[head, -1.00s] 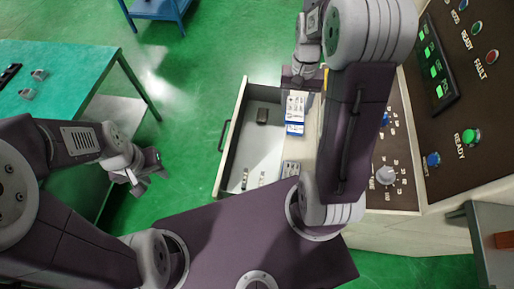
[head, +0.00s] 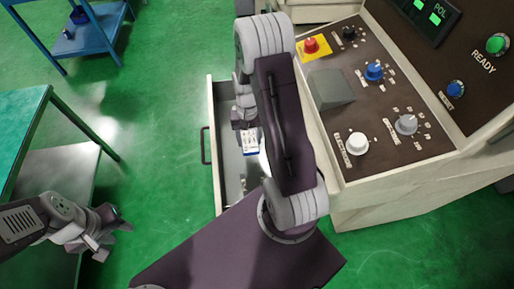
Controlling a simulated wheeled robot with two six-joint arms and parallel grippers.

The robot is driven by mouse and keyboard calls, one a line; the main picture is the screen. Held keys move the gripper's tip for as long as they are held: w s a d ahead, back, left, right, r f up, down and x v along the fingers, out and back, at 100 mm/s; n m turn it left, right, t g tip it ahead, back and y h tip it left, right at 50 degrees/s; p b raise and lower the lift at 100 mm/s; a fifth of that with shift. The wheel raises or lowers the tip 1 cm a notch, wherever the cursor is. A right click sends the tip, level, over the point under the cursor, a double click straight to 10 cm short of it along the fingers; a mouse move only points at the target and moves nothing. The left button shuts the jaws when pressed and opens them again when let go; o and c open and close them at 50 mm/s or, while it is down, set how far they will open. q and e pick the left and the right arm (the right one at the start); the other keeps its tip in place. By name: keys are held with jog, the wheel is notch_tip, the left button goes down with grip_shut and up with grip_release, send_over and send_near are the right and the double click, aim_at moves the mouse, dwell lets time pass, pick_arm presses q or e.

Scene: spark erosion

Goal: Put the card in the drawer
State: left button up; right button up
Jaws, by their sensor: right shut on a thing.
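The card (head: 250,150), white with blue print, shows just below my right gripper (head: 246,126), which is shut on it. The card is over the open drawer (head: 213,160); its height above the drawer floor is hard to tell. The drawer sticks out from the left side of the cream machine, with its dark handle (head: 205,146) on the left. My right arm covers the drawer's right part and much of the gripper. My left gripper (head: 115,234) is open and empty, over the green floor beside the teal table.
A small item (head: 243,184) lies in the drawer. The machine's control panel (head: 385,110) with knobs and a red button stands to the right. A teal table (head: 20,115) is at the left and a blue cart (head: 95,25) at the back left. Green floor lies between.

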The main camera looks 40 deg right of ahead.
aim_at(249, 140)
notch_tip(249, 140, down, 3)
jog(key=shift+w+f, duration=0.1)
jog(key=shift+f, duration=2.05)
jog(key=shift+f+b, duration=0.15)
jog(key=shift+b, duration=0.2)
jog(key=o, duration=1.4)
jog(key=r, duration=0.8)
jog(key=w+r+p, duration=0.1)
jog(key=r, duration=0.3)
jog(key=shift+d+r, duration=0.2)
jog(key=shift+d, duration=0.15)
jog(key=s+a+r+n, duration=0.1)
jog(key=s+a+n, duration=0.1)
jog(key=a, duration=0.2)
jog(key=s+a+r+n+t, duration=0.1)
jog(key=s+a+r, duration=0.1)
jog(key=s+a, duration=0.1)
jog(key=s+a+r+n+t, duration=0.1)
jog(key=s+a+r+n, duration=0.1)
jog(key=a, duration=0.3)
jog(key=shift+s+r+n, duration=0.25)
jog(key=shift+s+n, duration=0.05)
jog(key=shift+s, duration=0.35)
